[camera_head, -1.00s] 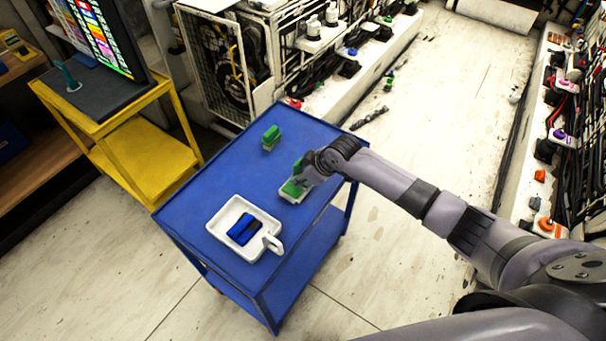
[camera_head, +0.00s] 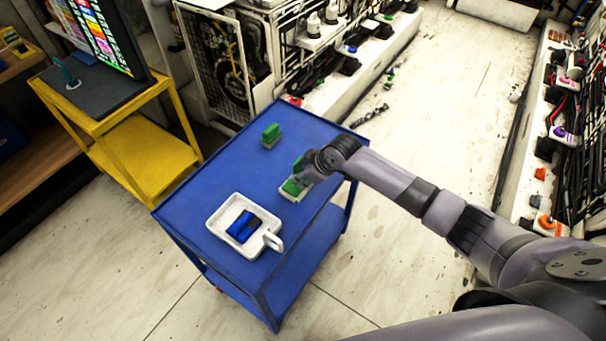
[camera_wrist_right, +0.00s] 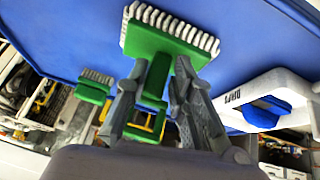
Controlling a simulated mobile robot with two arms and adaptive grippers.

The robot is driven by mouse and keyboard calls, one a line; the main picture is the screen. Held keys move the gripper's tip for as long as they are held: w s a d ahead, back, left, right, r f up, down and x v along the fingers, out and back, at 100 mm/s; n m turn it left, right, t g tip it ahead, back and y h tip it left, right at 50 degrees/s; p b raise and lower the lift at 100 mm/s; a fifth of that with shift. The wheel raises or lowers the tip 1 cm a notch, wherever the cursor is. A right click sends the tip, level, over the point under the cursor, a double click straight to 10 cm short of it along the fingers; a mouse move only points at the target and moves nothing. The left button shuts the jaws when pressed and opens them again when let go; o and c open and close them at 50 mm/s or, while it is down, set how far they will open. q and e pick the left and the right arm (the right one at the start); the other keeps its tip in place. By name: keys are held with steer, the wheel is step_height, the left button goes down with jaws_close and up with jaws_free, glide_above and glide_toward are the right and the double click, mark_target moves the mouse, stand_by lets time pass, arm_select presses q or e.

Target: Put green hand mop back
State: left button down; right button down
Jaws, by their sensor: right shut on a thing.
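A green hand mop (camera_head: 291,188) with a white bristled underside is at the right part of the blue cart top (camera_head: 205,180). My right gripper (camera_head: 304,175) is shut on its green handle; in the right wrist view the fingers (camera_wrist_right: 152,92) stand on both sides of the handle of the mop (camera_wrist_right: 150,42). The mop is at or just above the cart top; I cannot tell whether it touches. A second green brush-like tool (camera_head: 271,136) stands farther back on the cart and shows at the left of the wrist view (camera_wrist_right: 93,90). My left gripper is not in view.
A white tray with a handle (camera_head: 216,225) sits at the cart's front, holding a blue tool (camera_head: 243,228). The cart top between these things is clear. A yellow cart (camera_head: 145,150) with a screen stands at the left. Wired machinery (camera_head: 340,50) lies beyond.

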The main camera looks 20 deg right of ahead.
steer(key=c, duration=1.3)
jaws_free()
steer(key=shift+o, duration=0.4)
steer(key=shift+f, duration=0.1)
steer(key=o, duration=1.1)
steer(key=shift+p, duration=0.3)
